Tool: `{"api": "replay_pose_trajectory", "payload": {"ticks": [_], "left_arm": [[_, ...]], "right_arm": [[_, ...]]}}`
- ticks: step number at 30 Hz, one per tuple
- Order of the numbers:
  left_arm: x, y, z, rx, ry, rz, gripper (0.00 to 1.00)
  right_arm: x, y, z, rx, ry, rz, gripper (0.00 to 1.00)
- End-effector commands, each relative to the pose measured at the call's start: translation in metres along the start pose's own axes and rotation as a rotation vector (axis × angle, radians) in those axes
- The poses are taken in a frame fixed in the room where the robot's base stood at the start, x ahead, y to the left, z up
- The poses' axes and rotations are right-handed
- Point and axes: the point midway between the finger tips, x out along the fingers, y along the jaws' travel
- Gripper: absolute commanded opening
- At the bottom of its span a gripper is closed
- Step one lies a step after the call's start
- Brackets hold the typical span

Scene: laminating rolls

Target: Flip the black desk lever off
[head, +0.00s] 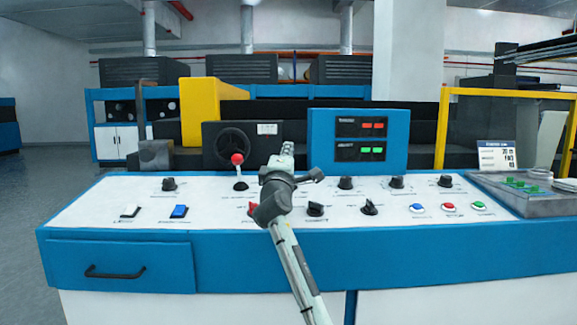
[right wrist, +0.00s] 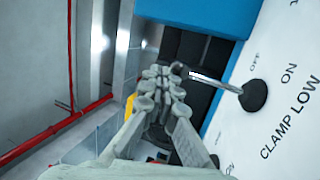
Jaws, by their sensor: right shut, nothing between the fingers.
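The black desk lever (head: 316,174) stands on the white control desk (head: 110,196), just right of my right gripper (head: 287,149) in the head view. In the right wrist view the lever (right wrist: 212,81) has a round black base, a metal shaft and a black tip. It leans left, with its tip close to my shut fingers (right wrist: 161,72); I cannot tell if they touch. OFF, ON and CLAMP LOW are printed near the base. My right gripper is shut and empty. My left gripper is out of view.
A red-ball lever (head: 238,160) stands left of my gripper. A blue box (head: 322,139) with red and green displays stands behind the lever.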

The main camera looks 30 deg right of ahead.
Motion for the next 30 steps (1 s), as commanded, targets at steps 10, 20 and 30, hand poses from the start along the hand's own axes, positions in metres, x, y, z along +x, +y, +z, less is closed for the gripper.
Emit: {"api": "replay_pose_trajectory", "payload": {"ticks": [10,20,30], "left_arm": [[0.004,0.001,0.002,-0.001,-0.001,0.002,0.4],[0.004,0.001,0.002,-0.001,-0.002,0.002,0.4],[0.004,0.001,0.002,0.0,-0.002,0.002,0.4]], "right_arm": [[0.018,0.0,-0.002,0.0,-0.001,0.001,0.0],[0.021,-0.001,-0.003,0.0,-0.001,0.0,0.0],[0.021,0.0,-0.003,0.0,-0.001,0.0,0.0]]}}
